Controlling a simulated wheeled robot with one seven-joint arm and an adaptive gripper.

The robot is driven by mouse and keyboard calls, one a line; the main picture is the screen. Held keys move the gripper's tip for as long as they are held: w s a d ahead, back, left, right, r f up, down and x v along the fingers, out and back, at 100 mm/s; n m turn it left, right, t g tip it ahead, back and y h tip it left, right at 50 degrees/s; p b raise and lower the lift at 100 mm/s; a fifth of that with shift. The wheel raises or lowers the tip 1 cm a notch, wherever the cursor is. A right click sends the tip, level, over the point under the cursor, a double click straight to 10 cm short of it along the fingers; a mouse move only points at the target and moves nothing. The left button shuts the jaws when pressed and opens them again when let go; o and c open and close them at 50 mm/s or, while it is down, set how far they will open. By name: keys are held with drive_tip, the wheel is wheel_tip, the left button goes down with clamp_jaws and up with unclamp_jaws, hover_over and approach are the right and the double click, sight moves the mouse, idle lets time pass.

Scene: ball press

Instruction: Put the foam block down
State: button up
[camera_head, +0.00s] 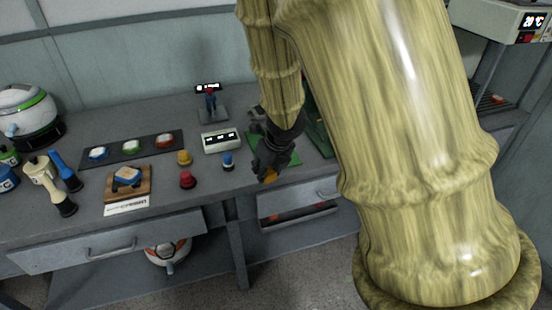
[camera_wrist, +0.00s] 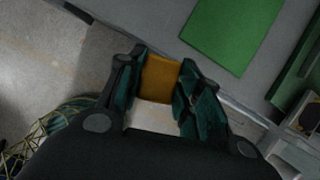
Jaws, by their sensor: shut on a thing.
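My gripper (camera_head: 264,172) is at the front edge of the grey bench in the head view, with my arm reaching down from the upper right. In the wrist view my gripper (camera_wrist: 160,85) is shut on an orange-yellow foam block (camera_wrist: 159,78), which sits between its two dark fingers. A small orange part of the foam block (camera_head: 270,175) shows below the fingers in the head view. A green mat (camera_wrist: 232,32) lies on the bench beyond the block; part of this mat (camera_head: 286,157) also shows in the head view, right of my gripper.
On the bench (camera_head: 120,232) stand a white box with dark displays (camera_head: 221,139), a blue button (camera_head: 227,161), yellow and red buttons, a row of coloured buttons and a wooden board (camera_head: 142,183). My arm hides much of the right side.

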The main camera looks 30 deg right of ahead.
drive_tip(key=shift+s+a+n+y, duration=0.1)
drive_tip(key=shift+n+y, duration=0.2)
drive_tip(key=shift+n, duration=0.4)
drive_tip(key=shift+r, duration=0.1)
drive_tip(key=w+d+p, duration=0.2)
drive_tip(key=w+d, duration=0.1)
drive_tip(key=w+d+f+p, duration=0.1)
drive_tip(key=w+d, duration=0.3)
drive_tip(key=w+d+p, duration=0.2)
drive_tip(key=w+d, duration=0.1)
drive_tip(key=d, duration=0.1)
drive_tip(key=shift+w+d+f+p, duration=0.2)
drive_tip(key=shift+w+f+p, duration=0.1)
drive_tip(key=shift+w, duration=0.1)
drive_tip(key=shift+w+d+f, duration=0.1)
drive_tip(key=shift+f, duration=1.7)
drive_tip(key=shift+r, duration=0.1)
drive_tip(key=shift+b, duration=0.35)
drive_tip(key=o, duration=0.8)
drive_tip(key=shift+f, duration=0.2)
drive_tip(key=shift+o, duration=0.5)
